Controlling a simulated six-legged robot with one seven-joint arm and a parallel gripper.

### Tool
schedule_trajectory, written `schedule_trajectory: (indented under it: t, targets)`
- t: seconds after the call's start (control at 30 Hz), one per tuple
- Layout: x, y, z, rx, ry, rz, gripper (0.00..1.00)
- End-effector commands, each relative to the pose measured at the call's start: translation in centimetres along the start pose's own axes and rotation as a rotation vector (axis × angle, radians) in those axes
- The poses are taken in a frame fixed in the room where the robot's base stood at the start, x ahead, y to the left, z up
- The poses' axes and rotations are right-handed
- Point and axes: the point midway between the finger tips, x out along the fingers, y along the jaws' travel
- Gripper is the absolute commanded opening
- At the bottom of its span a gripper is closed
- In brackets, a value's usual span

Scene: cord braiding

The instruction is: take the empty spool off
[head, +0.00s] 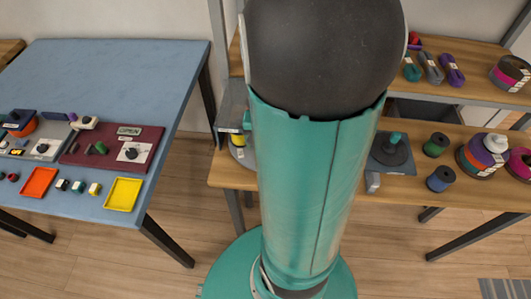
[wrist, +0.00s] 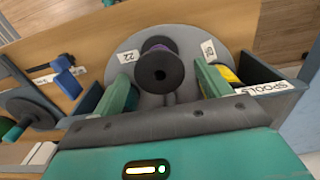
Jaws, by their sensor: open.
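A dark spool (wrist: 160,72) with a little purple behind its front flange stands out from a round grey disc (wrist: 188,40) in the wrist view, end-on to the camera. The disc carries white labels. My gripper (wrist: 163,75) is open, with one teal finger on each side of the spool. Gaps show between the fingers and the spool, and I see no contact. In the head view my own arm hides the spool and most of the gripper.
A grey bin labelled SPOOLS (wrist: 275,90) is at the right in the wrist view, with something yellow (wrist: 229,76) beside the right finger. A blue part (wrist: 66,82) is at the left. In the head view, spools (head: 437,145) stand on the wooden bench; a blue table (head: 120,75) is left.

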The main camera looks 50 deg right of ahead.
Motion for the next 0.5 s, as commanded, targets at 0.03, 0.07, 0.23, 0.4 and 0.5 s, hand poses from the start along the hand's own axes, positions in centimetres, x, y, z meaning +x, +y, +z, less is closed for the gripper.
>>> schedule_trajectory:
  t: [0.03,0.07,0.23,0.4,0.5]
  targets:
    - [0.00,0.01,0.00,0.000,0.000,0.000,0.76]
    - [0.00,0.01,0.00,0.000,0.000,0.000,0.76]
    - [-0.01,0.01,0.00,0.000,0.000,0.000,0.49]
    - [-0.01,0.01,-0.01,0.000,0.000,0.000,0.33]
    - [-0.01,0.01,0.00,0.000,0.000,0.000,0.33]
